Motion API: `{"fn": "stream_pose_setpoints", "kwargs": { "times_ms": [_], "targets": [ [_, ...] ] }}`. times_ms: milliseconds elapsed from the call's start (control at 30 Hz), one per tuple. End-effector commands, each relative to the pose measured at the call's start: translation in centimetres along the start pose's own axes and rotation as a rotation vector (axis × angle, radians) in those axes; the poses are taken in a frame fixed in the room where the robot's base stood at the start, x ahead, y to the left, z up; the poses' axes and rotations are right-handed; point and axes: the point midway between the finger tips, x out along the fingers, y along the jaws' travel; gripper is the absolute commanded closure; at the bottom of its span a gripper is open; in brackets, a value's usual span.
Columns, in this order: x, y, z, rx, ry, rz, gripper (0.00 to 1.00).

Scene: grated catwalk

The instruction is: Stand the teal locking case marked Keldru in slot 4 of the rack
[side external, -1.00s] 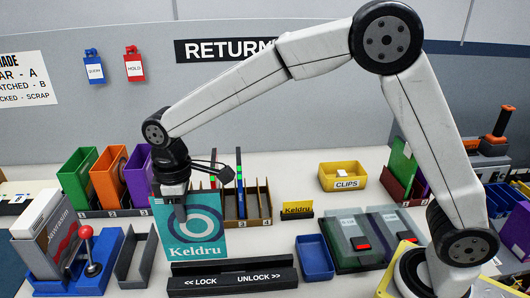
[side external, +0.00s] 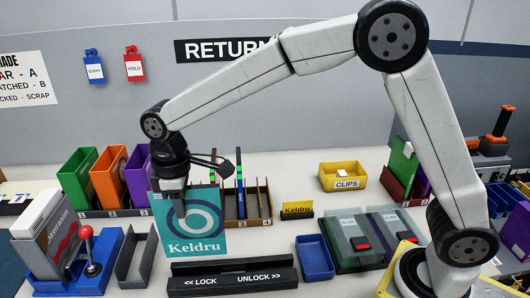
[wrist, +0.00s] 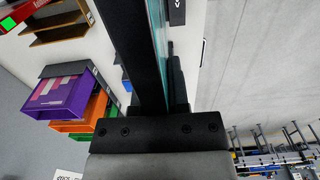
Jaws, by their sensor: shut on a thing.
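The teal case marked Keldru (side external: 190,222) is upright in the side external view, its printed face toward that camera. My gripper (side external: 180,210) is shut on it from above, one finger across its face. The case is just behind the black lock/unlock block; I cannot tell whether its lower edge clears that block. In the wrist view the case shows as a thin teal strip (wrist: 159,40) beside a dark finger of my gripper (wrist: 160,85). The rack (side external: 262,214) stands behind and to the right, with thin dividers, partly hidden by the case. A 4 label shows at its front.
The black LOCK/UNLOCK block (side external: 232,277) lies in front of the case. Green, orange and purple boxes (side external: 108,178) stand behind left. A blue tray (side external: 314,258) and red-knobbed blue device (side external: 92,268) flank the block.

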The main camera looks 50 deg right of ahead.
Motion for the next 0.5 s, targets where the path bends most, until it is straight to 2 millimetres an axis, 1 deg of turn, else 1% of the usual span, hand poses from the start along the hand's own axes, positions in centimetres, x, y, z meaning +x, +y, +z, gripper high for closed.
{"fn": "stream_pose_setpoints", "kwargs": {
  "times_ms": [333, 433, 500],
  "targets": [
    [-0.3, 0.0, 0.0, 0.000, 0.002, 0.001, 1.00],
    [-1.1, 0.0, -0.1, 0.000, 0.004, 0.001, 1.00],
    [-2.0, 0.0, -0.1, 0.000, 0.005, 0.002, 1.00]
  ]
}}
